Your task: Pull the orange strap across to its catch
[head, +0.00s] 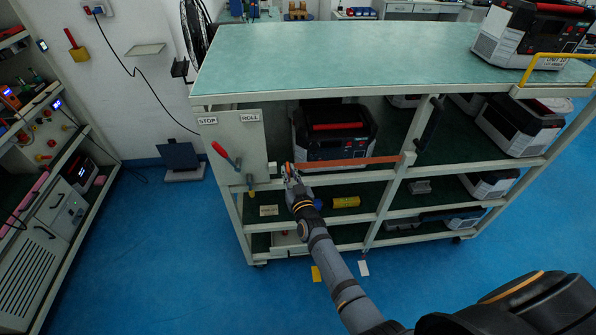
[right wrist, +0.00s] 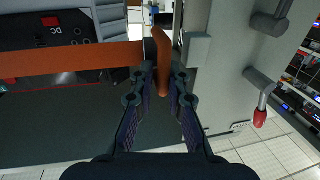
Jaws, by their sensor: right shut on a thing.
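The orange strap (head: 350,162) is stretched nearly level across the front of the shelf unit's upper bay, from the post on the right to my right gripper (head: 288,170). In the right wrist view the strap (right wrist: 70,61) comes in from the left and ends in an upright orange tab (right wrist: 162,50). My right gripper (right wrist: 163,75) is shut on that tab. A pale grey block (right wrist: 197,49), which looks like the catch, sits on the panel just right of the tab. I cannot tell whether they touch. My left gripper is not in view.
A black unit with a red handle (head: 337,128) stands behind the strap. The end panel (head: 236,140) carries STOP and ROLL labels and a red-handled lever (head: 222,153). A yellow cylinder (head: 346,202) lies on the shelf below. Blue floor (head: 190,240) is clear at left.

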